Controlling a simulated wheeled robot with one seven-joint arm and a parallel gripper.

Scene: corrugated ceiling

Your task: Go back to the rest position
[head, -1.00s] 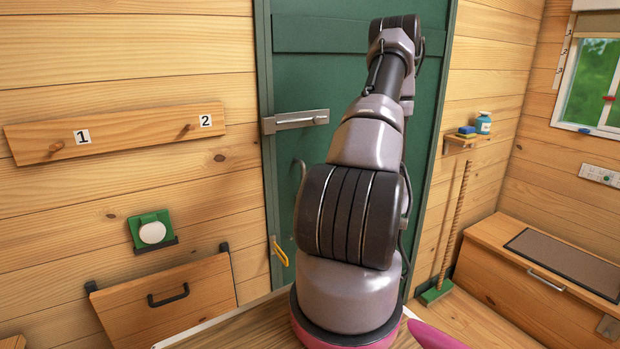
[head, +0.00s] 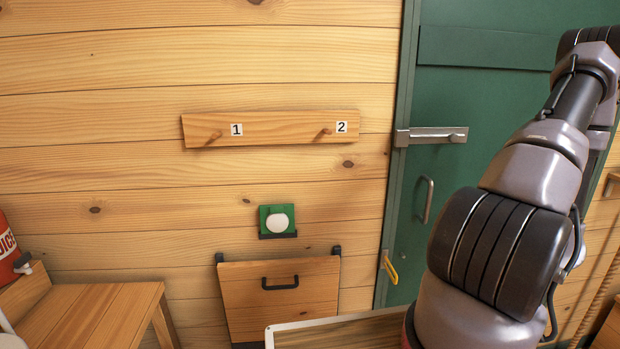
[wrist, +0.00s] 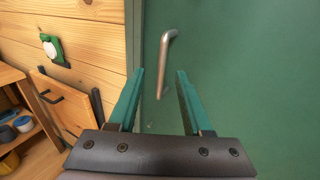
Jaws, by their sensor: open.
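My gripper (wrist: 155,90) shows in the wrist view with its two green fingers apart and nothing between them. It faces the green door (wrist: 235,50), and the door's metal pull handle (wrist: 165,62) appears beyond the gap between the fingers. In the head view my arm rises at the right in front of the green door (head: 480,90), and the gripper itself is out of the picture. The pull handle (head: 428,200) also shows there, left of my arm.
A latch bar (head: 432,136) is at the door's left edge. A peg board (head: 270,128) marked 1 and 2, a green box with a white button (head: 278,221) and a wooden flap (head: 280,297) are on the wall. A wooden bench (head: 85,310) stands at lower left.

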